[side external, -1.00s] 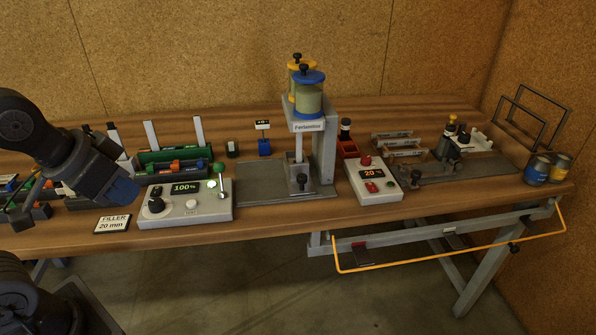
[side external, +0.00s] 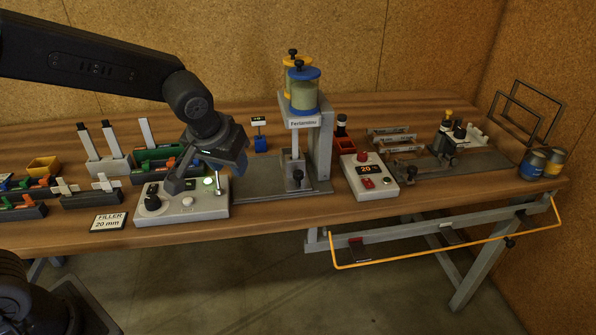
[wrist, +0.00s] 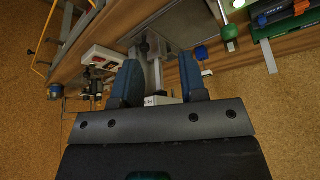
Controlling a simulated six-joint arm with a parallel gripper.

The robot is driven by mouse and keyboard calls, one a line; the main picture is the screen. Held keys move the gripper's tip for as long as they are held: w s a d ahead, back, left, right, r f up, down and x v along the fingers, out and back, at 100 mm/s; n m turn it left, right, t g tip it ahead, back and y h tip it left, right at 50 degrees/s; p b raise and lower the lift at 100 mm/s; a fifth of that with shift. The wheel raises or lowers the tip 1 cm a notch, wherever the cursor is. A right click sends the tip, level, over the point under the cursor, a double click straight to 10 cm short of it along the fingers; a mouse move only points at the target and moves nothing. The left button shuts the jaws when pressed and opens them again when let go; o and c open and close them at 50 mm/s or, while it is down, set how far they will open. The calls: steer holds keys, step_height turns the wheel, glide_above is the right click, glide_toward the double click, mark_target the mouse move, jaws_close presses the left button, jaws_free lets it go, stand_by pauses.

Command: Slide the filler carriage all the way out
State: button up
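The filler (side external: 303,121) is a grey column stand with a blue-capped canister (side external: 304,90) and a yellow-capped one (side external: 291,66) on top. It stands on a dark grey base plate (side external: 262,187). A black knob (side external: 298,175) sits low at its front; I take this to be on the carriage. My gripper (side external: 200,168) hangs left of the filler, over the white control box (side external: 190,207), apart from the knob. In the wrist view my gripper (wrist: 160,78) is open and empty, with the filler's column (wrist: 155,75) visible beyond and between its blue fingers.
A box with a red button (side external: 370,180) is right of the filler. Racks of coloured parts (side external: 25,205) fill the left; a sign (side external: 108,222) lies in front. A yellow rail (side external: 450,260) runs below the table.

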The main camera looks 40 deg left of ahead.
mark_target(298, 172)
steer(key=w+d+f+n, duration=0.1)
steer(key=w+d+f, duration=0.2)
steer(key=w+f, duration=0.3)
steer(key=w+d+f+n, duration=0.1)
steer(key=w+d+f, duration=0.25)
steer(key=f, duration=0.45)
steer(key=shift+g, duration=0.3)
steer(key=w+a, duration=0.1)
steer(key=w, duration=0.2)
steer(key=w+a, duration=0.2)
steer(key=w, duration=0.2)
steer(key=w+a, duration=0.2)
steer(key=w, duration=0.2)
steer(key=shift+a+r, duration=0.1)
steer(key=shift+a, duration=0.05)
steer(key=shift+w+f+m, duration=0.2)
steer(key=shift+f+m, duration=0.1)
steer(key=shift+f, duration=0.2)
steer(key=shift+c, duration=0.5)
jaws_close()
